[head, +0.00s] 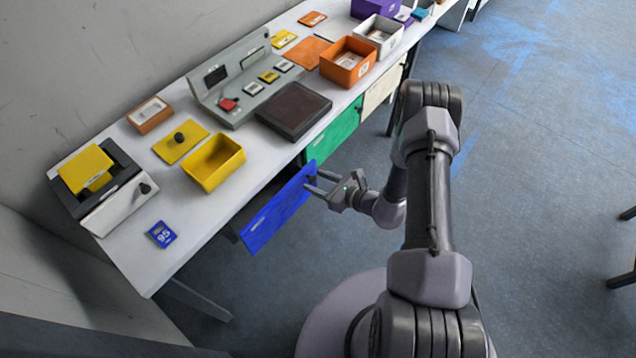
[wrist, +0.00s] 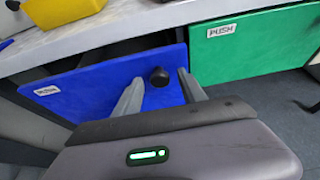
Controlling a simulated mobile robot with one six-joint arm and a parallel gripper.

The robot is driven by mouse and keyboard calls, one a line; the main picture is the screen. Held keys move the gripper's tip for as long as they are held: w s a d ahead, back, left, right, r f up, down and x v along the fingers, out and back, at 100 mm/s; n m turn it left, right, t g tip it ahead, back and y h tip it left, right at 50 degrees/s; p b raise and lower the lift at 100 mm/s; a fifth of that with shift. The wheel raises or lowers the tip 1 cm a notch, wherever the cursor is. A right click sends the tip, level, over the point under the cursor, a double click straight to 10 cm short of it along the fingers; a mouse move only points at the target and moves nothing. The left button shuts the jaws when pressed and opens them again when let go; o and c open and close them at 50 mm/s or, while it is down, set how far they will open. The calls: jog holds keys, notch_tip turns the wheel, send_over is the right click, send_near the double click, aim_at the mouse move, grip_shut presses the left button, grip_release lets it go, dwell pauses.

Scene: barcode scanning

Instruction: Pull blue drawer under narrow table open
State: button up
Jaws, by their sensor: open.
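The blue drawer (head: 275,217) is under the narrow white table (head: 140,262). Its blue front stands out from the table edge, with a dark gap behind its top, so it looks partly open. In the wrist view the blue front (wrist: 95,95) carries a white label at its left and a round black knob (wrist: 159,77) near its right end. My gripper (head: 314,182) is at the right end of the front. Its fingers (wrist: 160,82) are open, one on each side of the knob. I cannot tell whether either finger touches it.
A green drawer front (head: 333,133), labelled PUSH in the wrist view, is right of the blue one, with a cream front (head: 382,88) beyond. A yellow bin (head: 213,163), a scanner stand and boxes are on the table.

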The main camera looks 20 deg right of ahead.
jog(key=shift+c, duration=0.5)
grip_shut()
dwell(1.0)
